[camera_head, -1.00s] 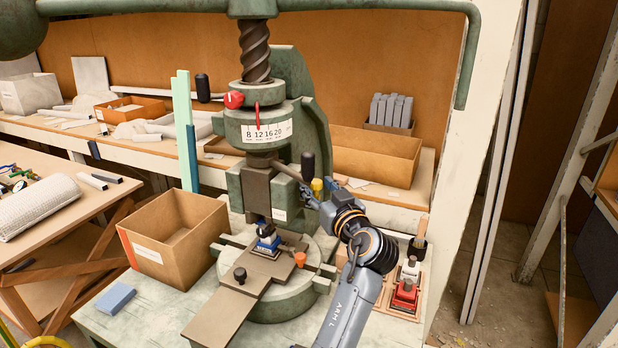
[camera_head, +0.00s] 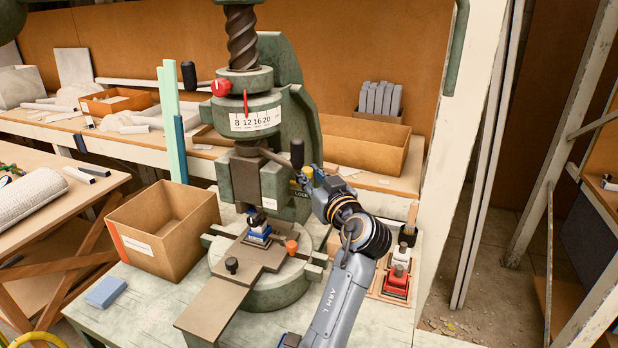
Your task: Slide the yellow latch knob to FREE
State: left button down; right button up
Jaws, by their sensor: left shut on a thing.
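The yellow latch knob (camera_head: 308,171) sits on the right side of the green fly press (camera_head: 305,130), by a small plate marked LOCK (camera_head: 299,194). My left gripper (camera_head: 311,179) is at the knob, with its fingers shut on it. The fingers and wrist hide most of the knob, and no FREE mark can be read. The dark lever with a black grip (camera_head: 297,153) rises just above and left of the gripper. My right gripper does not show.
Below the ram, a blue and white block (camera_head: 258,236) sits on the brown slide plate (camera_head: 215,308), near an orange knob (camera_head: 291,246). An open cardboard box (camera_head: 128,216) stands at left. Stamps stand in a wooden tray (camera_head: 374,291) right of my arm.

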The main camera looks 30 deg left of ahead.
pick_arm(q)
jog(key=shift+w+d+b, duration=0.25)
jog(key=shift+d+b, duration=0.15)
jog(key=shift+d, duration=0.55)
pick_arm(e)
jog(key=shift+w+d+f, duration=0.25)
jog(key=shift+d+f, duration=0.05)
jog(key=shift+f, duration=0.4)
pick_arm(q)
jog(key=c, duration=1.3)
grip_release()
jog(key=shift+o, duration=1)
jog(key=shift+w+d, duration=0.1)
jog(key=shift+d, duration=0.15)
notch_tip(320, 180, up, 10)
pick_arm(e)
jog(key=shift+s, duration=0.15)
